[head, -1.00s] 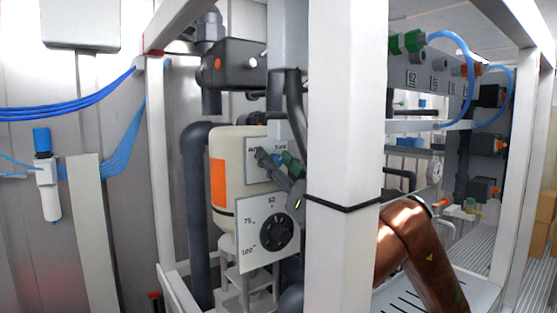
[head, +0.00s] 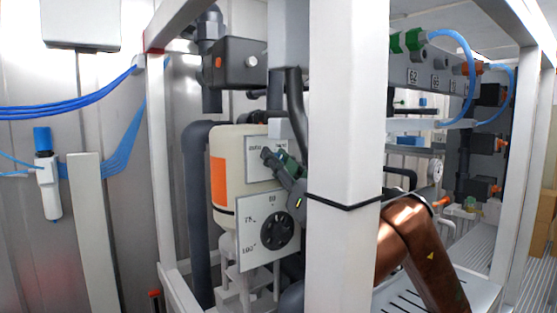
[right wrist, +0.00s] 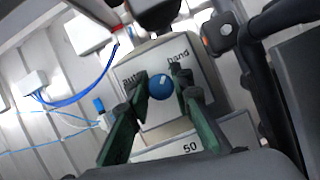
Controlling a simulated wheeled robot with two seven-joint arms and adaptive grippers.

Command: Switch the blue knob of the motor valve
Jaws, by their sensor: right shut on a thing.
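The blue knob (right wrist: 160,87) is a round knob on a white plate (right wrist: 209,82) lettered "auto" on the left and "hand" on the right. A small white mark shows on the knob's upper part. My right gripper (right wrist: 162,86) has its green fingers on either side of the knob and is shut on it. In the head view my right gripper (head: 278,160) reaches the plate from behind the white post, and the knob is hidden by the fingers. My left gripper is not in view.
A white upright post (head: 345,120) stands close in front, hiding part of my right arm. Below the plate is a panel with a black dial (head: 277,231). A cream vessel with an orange patch (head: 218,179) is just left. A dark grey pipe (head: 197,220) runs beside it.

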